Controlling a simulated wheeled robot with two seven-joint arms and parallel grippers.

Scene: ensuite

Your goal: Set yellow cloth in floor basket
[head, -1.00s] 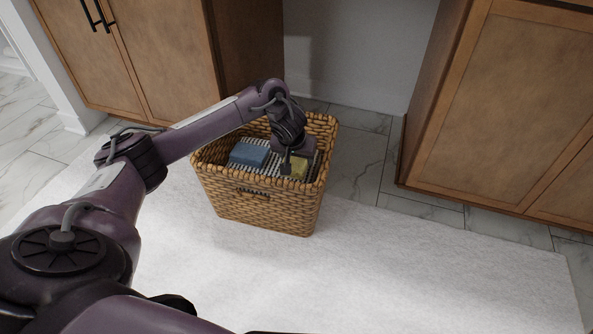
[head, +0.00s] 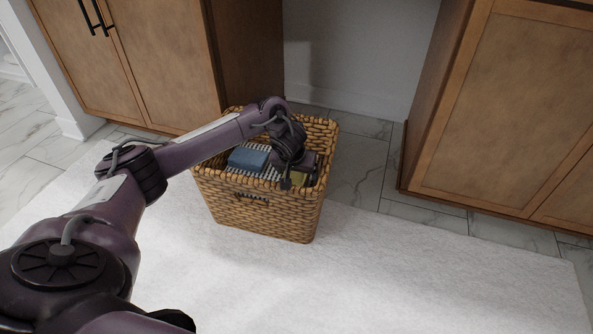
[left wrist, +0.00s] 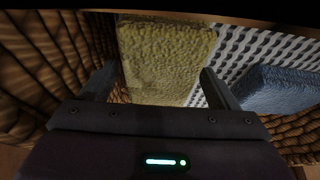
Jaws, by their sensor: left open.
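The yellow cloth (left wrist: 165,60) is a folded, textured block inside the wicker floor basket (head: 265,215). In the head view only a small part of the cloth (head: 298,178) shows beside my gripper. My left gripper (head: 298,182) is down in the basket mouth at its right side. In the left wrist view my left gripper's two fingers (left wrist: 155,88) are apart, one on each side of the cloth's near end. I cannot tell whether they touch it. My right gripper is not in view.
A blue folded cloth (head: 248,158) lies in the basket on a white-and-dark patterned cloth (left wrist: 250,48). The basket stands on a white rug (head: 400,270). Wooden cabinets stand at left (head: 150,60) and right (head: 500,110). The rug right of the basket is clear.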

